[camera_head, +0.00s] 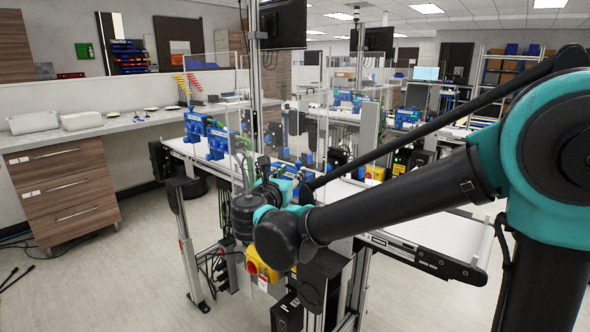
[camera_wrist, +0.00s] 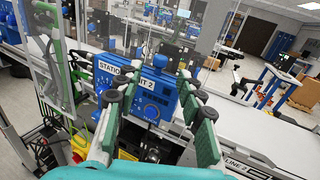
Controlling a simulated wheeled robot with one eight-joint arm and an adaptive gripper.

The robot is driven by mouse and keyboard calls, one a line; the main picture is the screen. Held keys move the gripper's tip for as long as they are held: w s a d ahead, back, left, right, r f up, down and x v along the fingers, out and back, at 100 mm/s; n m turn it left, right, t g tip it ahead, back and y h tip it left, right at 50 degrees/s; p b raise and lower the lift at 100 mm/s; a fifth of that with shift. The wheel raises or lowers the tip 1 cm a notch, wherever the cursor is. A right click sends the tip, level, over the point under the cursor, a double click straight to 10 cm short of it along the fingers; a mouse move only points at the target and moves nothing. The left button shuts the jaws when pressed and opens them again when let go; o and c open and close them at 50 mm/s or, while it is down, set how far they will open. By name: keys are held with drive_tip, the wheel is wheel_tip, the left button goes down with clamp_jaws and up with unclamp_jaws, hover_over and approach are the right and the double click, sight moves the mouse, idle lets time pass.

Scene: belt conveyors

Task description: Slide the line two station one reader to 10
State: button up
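In the wrist view, a blue unit (camera_wrist: 139,87) stands straight ahead, beside the belt. It has a white label (camera_wrist: 128,70) reading "STATION" and "2", partly hidden by my finger, and a round dial (camera_wrist: 152,111) on its front. A blue knob (camera_wrist: 160,60) shows at its top. I cannot make out a reader scale or its value. My gripper (camera_wrist: 158,88) is open, its green-padded fingers apart on either side of the view of the unit's front. Nothing is seen between them; contact is unclear. In the head view my wrist hides most of the gripper.
A white belt (camera_wrist: 255,130) marked "LINE 2" runs to the right in the wrist view. Clear panels (camera_wrist: 200,28) stand behind the unit. Head view shows more blue units (camera_head: 217,143) at left and a yellow-red emergency stop box (camera_head: 262,268) below my wrist.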

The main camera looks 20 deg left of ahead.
drive_tip(key=s, duration=0.7)
drive_tip(key=shift+s, duration=0.25)
